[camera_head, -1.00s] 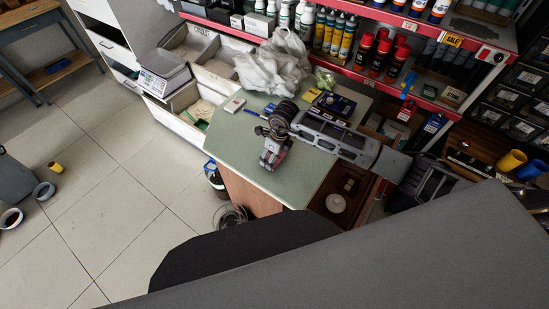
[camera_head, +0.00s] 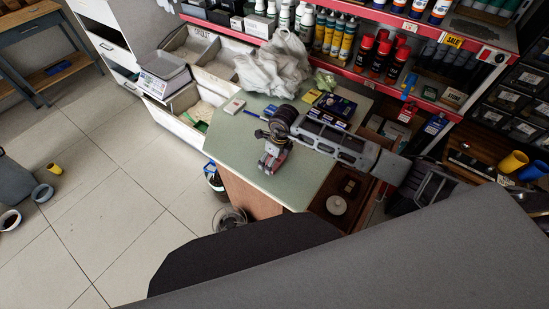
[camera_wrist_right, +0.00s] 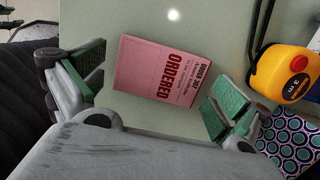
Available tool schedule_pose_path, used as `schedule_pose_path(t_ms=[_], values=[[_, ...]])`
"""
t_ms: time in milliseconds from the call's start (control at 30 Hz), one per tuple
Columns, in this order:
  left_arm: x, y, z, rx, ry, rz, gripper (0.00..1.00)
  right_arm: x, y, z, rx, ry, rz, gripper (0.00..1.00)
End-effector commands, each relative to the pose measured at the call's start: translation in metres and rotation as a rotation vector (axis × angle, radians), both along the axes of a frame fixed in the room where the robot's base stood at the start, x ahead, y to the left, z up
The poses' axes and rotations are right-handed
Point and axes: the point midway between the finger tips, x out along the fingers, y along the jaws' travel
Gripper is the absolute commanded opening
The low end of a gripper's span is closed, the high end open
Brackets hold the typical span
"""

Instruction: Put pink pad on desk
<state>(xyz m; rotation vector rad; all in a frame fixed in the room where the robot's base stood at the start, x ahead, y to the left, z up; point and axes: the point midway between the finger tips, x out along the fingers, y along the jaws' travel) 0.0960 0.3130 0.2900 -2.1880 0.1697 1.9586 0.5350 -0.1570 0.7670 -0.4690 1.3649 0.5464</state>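Gaps show between pad and fingers. My left gripper is not in view.
A yellow tape measure (camera_wrist_right: 283,72) and a patterned item (camera_wrist_right: 290,138) are close to the right finger in the wrist view. Plastic bags (camera_head: 272,68) and small boxes are at the desk's back. Stocked shelves (camera_head: 400,35) stand behind. The desk's front left is clear.

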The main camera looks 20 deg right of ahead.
Motion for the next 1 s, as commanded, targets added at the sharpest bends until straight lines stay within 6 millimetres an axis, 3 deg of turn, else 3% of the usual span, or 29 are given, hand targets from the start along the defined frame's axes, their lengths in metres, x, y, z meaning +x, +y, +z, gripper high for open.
schedule_pose_path(t_ms=[467,1000], values=[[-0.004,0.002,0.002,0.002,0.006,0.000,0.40,0.000,0.000,0.007,0.000,-0.002,0.000,1.00],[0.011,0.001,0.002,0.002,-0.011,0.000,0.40,-0.008,-0.008,0.079,0.000,-0.003,0.000,1.00]])
